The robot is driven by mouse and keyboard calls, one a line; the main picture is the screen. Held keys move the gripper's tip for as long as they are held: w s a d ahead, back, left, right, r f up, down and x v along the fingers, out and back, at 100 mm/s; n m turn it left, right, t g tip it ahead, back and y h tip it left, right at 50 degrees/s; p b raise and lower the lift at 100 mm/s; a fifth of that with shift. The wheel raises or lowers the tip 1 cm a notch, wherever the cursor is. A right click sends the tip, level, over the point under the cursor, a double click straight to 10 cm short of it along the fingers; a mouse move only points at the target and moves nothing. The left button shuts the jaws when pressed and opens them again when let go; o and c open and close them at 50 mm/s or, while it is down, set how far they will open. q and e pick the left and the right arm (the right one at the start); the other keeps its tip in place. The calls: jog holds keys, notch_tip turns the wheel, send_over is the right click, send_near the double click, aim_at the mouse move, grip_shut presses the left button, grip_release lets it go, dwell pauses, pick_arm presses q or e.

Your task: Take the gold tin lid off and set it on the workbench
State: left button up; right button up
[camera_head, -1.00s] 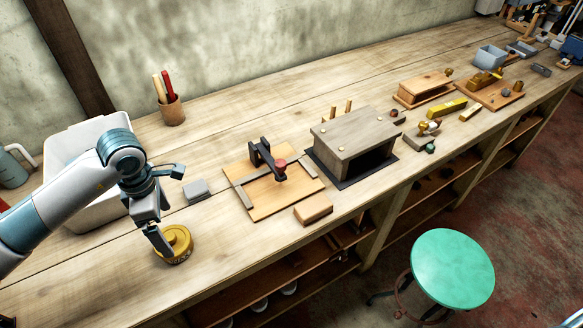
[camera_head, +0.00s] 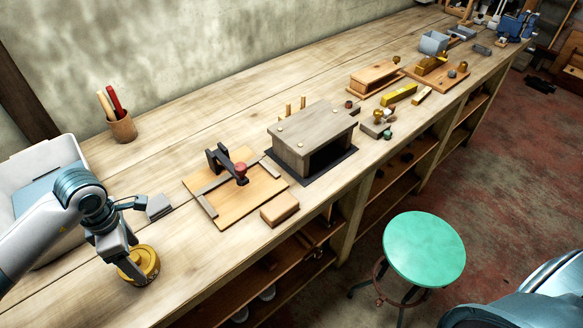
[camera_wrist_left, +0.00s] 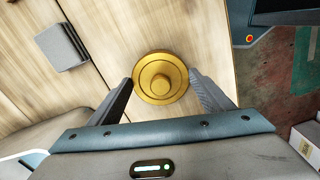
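The round gold tin (camera_head: 149,270) stands on the workbench (camera_head: 200,262) at the lower left of the head view. Its gold lid (camera_wrist_left: 160,66) has stepped rings and a round centre knob, and seems seated on the tin. My left gripper (camera_head: 133,270) is low at the tin. In the left wrist view, its two fingers (camera_wrist_left: 161,80) are spread, one on each side of the lid, very close to its rim. Whether they touch it is unclear. Part of the tin is hidden behind the gripper. My right gripper is out of view.
A grey block (camera_head: 159,207) lies behind the tin, and a white bin (camera_head: 40,160) stands at the left. A wooden board with a black clamp (camera_head: 222,160) and a small wood block (camera_head: 279,208) are to the right. Bare bench lies between. A green stool (camera_head: 424,248) stands in front.

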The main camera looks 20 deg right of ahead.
aim_at(135, 256)
pick_arm(q)
jog(key=c, duration=0.5)
jog(key=shift+c, duration=0.2)
jog(key=shift+r, duration=0.15)
jog(key=shift+r+p, duration=1.05)
jog(key=shift+r, duration=2)
